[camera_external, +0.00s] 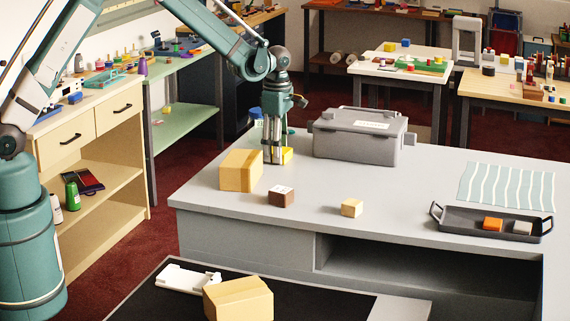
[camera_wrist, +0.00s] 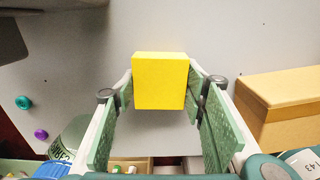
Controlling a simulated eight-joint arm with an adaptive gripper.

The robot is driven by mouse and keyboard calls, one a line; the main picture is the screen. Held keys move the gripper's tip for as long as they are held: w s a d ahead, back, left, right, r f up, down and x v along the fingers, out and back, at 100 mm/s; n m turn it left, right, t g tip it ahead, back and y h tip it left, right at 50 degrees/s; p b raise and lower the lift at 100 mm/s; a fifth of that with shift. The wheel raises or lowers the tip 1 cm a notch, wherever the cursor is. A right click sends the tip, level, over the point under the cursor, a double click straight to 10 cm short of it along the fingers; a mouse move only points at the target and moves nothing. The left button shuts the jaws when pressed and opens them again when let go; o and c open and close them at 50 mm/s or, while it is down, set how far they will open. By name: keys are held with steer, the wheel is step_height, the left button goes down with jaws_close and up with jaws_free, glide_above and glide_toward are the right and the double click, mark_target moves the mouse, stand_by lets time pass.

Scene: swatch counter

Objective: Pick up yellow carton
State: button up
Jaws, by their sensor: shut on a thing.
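The yellow carton (camera_wrist: 160,82) is a small bright yellow box between the two fingers in the wrist view. In the external view the yellow carton (camera_external: 287,155) shows partly behind the fingers, at the counter's far left part. My gripper (camera_external: 273,158) points down and is shut on the carton, with a finger pad on either side of it. The fingers hide part of the carton in the external view. I cannot tell whether it touches the counter.
A tan box (camera_external: 241,171) stands close beside my gripper. A grey toolbox (camera_external: 360,134) is to the right. A dark brown box (camera_external: 281,197) and a small tan block (camera_external: 352,207) sit nearer the front. A dark tray (camera_external: 470,227) holds an orange and a grey block.

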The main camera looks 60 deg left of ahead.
steer(key=shift+r, duration=0.1)
steer(key=shift+r, duration=4.95)
